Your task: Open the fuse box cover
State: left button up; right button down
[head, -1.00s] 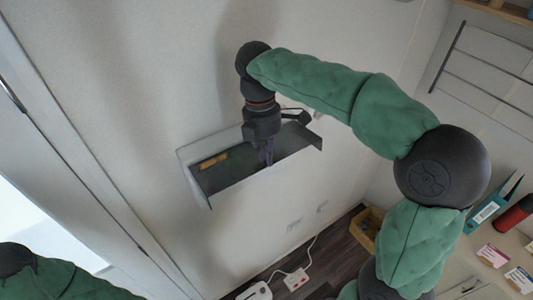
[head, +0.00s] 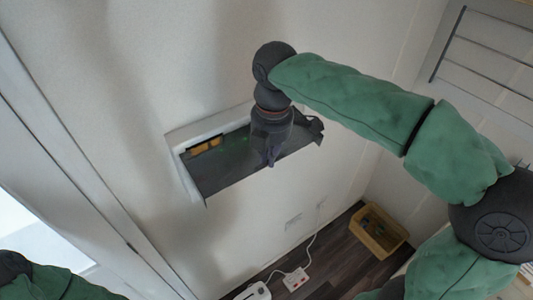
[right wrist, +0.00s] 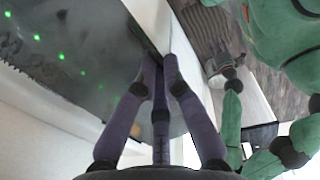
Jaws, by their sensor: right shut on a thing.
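The fuse box (head: 172,140) is a white-framed box set in the wall. Its dark, smoky cover (head: 225,173) stands out from the wall, tilted open, with yellow parts inside showing through the gap at its upper left. My right gripper (head: 271,160) is shut on the cover's edge. In the right wrist view its purple fingers (right wrist: 159,68) pinch that edge, and the dark cover (right wrist: 80,45) with green light spots fills the upper left.
A doorway or window frame (head: 90,170) runs along the left. A wooden crate (head: 378,232) stands on the dark floor. A white power strip (head: 295,280) with a cable lies below the box. The wall around the box is clear.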

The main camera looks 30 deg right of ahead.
jog(key=shift+s+f, duration=0.1)
jog(key=shift+f, duration=0.15)
jog(key=c, duration=1.4)
grip_release()
jog(key=shift+o, duration=0.2)
jog(key=shift+s, duration=0.1)
jog(key=shift+r, duration=0.1)
jog(key=shift+r, duration=0.5)
jog(key=r, duration=0.4)
jog(key=shift+w+r, duration=0.2)
jog(key=shift+w, duration=0.1)
notch_tip(320, 180, up, 6)
jog(key=s, duration=0.1)
jog(key=shift+s+r, duration=0.25)
